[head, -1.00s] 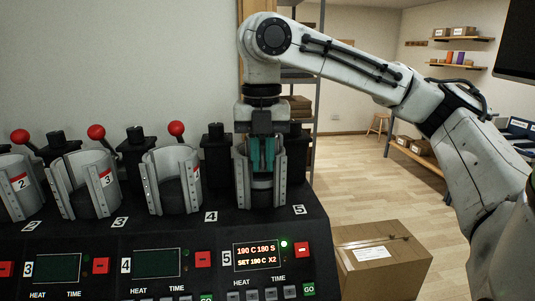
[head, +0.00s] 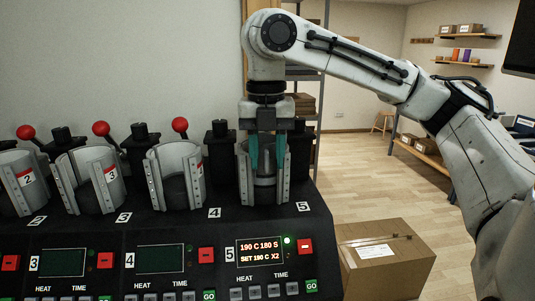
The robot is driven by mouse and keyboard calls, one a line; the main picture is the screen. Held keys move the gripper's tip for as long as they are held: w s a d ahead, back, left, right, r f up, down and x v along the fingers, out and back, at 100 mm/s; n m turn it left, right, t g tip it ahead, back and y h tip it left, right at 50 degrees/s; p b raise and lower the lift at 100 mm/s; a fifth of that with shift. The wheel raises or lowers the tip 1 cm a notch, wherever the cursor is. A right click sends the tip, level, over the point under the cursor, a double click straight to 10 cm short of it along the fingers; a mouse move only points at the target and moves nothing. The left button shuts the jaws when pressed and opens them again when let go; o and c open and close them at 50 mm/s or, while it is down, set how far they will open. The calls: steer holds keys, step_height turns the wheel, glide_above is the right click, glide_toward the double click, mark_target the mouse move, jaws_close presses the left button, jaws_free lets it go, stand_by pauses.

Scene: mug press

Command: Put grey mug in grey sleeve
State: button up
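The grey sleeve (head: 246,178) of station 5 is an upright, open-fronted metal clamp at the right end of the black press. A grey, mug-like rounded shape (head: 264,187) stands inside it, seen through the front gap. Its handle cannot be made out. My gripper (head: 267,168) points straight down over this sleeve. Its two teal fingers are spread apart, their tips inside the sleeve's upper part, on either side of the grey shape. I see a gap between the fingers and nothing clearly pinched. Whether a finger touches the mug or the sleeve wall cannot be told.
Other sleeves stand to the left, including station 4 (head: 151,182) and station 3 (head: 70,186), with red-knobbed levers (head: 180,124) behind. The station 5 display (head: 260,252) is lit, with a green light. A cardboard box (head: 385,262) stands right of the press. Open floor lies beyond.

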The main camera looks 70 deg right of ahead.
step_height(320, 180, up, 11)
stand_by(0.4)
steer(key=shift+f, duration=0.2)
stand_by(0.5)
